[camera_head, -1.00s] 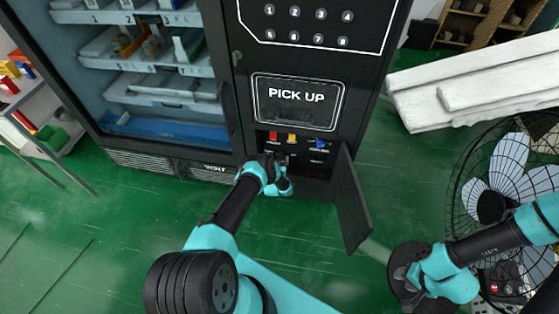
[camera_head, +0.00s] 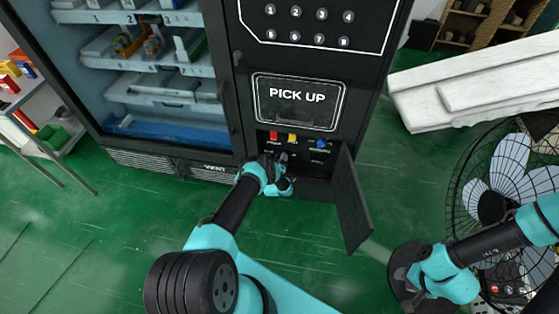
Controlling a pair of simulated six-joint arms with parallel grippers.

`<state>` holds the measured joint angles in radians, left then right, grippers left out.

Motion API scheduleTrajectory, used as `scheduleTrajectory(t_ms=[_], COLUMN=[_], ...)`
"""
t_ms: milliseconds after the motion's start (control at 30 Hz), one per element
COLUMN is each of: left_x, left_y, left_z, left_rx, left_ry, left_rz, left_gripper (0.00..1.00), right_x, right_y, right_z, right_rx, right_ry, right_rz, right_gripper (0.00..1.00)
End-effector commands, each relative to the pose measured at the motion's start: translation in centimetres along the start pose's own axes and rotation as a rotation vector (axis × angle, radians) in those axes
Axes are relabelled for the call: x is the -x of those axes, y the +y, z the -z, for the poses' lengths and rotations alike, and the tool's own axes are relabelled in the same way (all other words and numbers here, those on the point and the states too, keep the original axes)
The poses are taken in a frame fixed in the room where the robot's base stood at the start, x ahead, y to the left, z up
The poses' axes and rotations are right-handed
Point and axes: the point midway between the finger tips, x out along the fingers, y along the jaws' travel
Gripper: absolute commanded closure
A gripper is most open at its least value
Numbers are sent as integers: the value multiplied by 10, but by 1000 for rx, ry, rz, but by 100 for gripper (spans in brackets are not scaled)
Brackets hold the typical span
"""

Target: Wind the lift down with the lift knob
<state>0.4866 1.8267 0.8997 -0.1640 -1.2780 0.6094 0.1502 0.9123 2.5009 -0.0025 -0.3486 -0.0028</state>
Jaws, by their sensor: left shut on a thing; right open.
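My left gripper (camera_head: 280,160) reaches into the open service compartment (camera_head: 318,170) at the bottom of the black vending machine. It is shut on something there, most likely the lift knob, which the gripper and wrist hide. Above it in the compartment are a red control (camera_head: 273,135), a yellow control (camera_head: 292,138) and a blue control (camera_head: 320,145). The lift (camera_head: 165,90) seems to be the pale wide tray in the glass cabinet, below the shelves. My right gripper (camera_head: 413,283) is open at the lower right, away from the machine.
The compartment door (camera_head: 351,203) hangs open to the right of my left gripper. The pick-up window (camera_head: 297,101) is above. A fan (camera_head: 500,190) and white slabs (camera_head: 480,80) stand at the right. The green floor (camera_head: 110,220) at the left is clear.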

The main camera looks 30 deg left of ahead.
Motion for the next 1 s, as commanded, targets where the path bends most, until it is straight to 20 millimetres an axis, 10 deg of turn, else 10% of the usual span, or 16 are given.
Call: scheduleTrajectory(t_ms=[1000], left_x=[-1], left_y=[-2], left_z=[0], left_rx=[610], left_ry=[-1], left_rz=[-1], left_gripper=[48], right_x=[0], right_y=[0], right_z=[0], right_rx=[0], right_ry=[0], right_rz=[0], right_gripper=[57])
